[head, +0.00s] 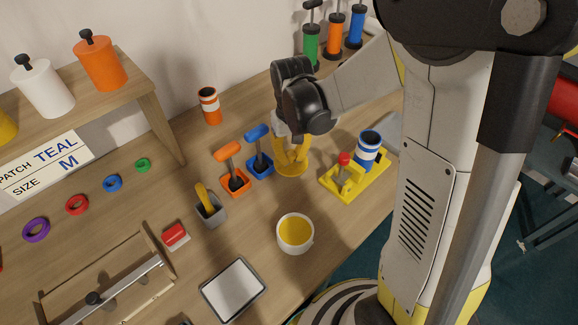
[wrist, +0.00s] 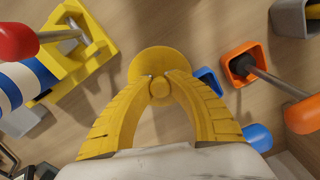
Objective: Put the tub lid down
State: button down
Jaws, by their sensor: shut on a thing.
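The tub lid is a round yellow disc with a small knob; it shows under my gripper in the head view (head: 291,170) and in the middle of the wrist view (wrist: 160,60). My gripper (head: 292,150) has yellow fingers, and in the wrist view (wrist: 160,84) they are shut on the lid's knob. I cannot tell whether the lid touches the bench. The white tub (head: 295,247) with yellow contents stands open on the bench, nearer the front than my gripper.
A yellow caddy (head: 370,188) with a blue-striped can (head: 368,147) and a red-knobbed tool stands right of the lid. Orange (head: 236,190) and blue (head: 260,170) holders with handled tools stand close left. A grey-white tray (head: 233,290) lies at the front. Bare wood surrounds the tub.

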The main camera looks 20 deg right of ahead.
aim_at(291, 163)
notch_tip(291, 163, down, 2)
jog(key=shift+s+b, duration=0.1)
jog(key=shift+b, duration=0.4)
jog(key=shift+f, duration=0.4)
jog(key=shift+w+r, duration=0.1)
jog(key=shift+w, duration=0.1)
jog(key=shift+r, duration=0.1)
jog(key=shift+s, duration=0.15)
jog(key=shift+f+b, duration=0.65)
jog(key=c, duration=1.4)
grip_release()
jog(key=shift+r, duration=0.15)
